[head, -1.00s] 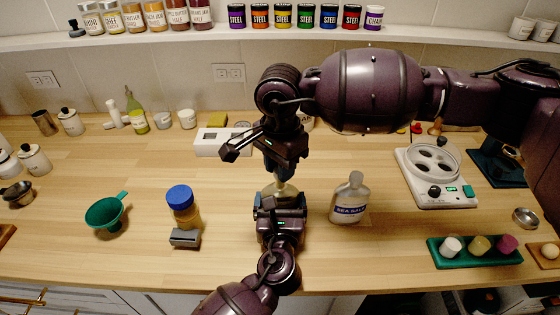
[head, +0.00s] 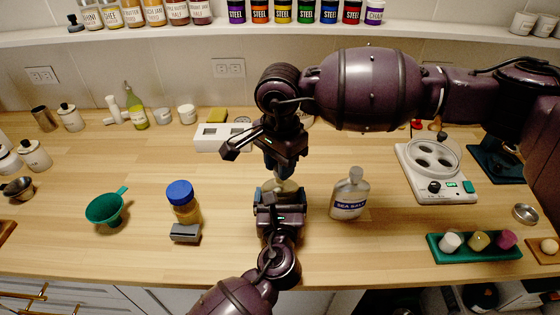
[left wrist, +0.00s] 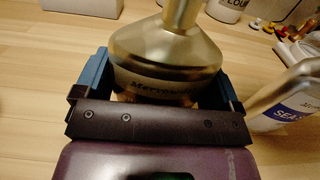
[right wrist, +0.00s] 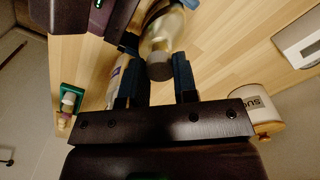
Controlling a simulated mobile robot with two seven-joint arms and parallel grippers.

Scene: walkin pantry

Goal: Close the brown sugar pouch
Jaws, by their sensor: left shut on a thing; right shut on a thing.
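The brown sugar pouch is gold-beige, with a printed label and narrow neck. It stands upright between my left gripper's blue fingers in the left wrist view (left wrist: 165,50). In the head view its pale top (head: 281,184) shows between the two grippers. My left gripper (head: 281,196) is shut on the pouch's body from the front. My right gripper (head: 283,172) points down just above it. In the right wrist view a grey round cap (right wrist: 160,67) sits between its fingers, in line with the pouch (right wrist: 172,28). I cannot tell whether the cap touches the spout.
A sea salt bottle (head: 350,195) stands close right of the pouch. A blue-lidded jar (head: 183,203), a grey block (head: 185,233) and a green funnel (head: 106,207) are to the left. A white box (head: 222,137) is behind. The counter between funnel and jar is clear.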

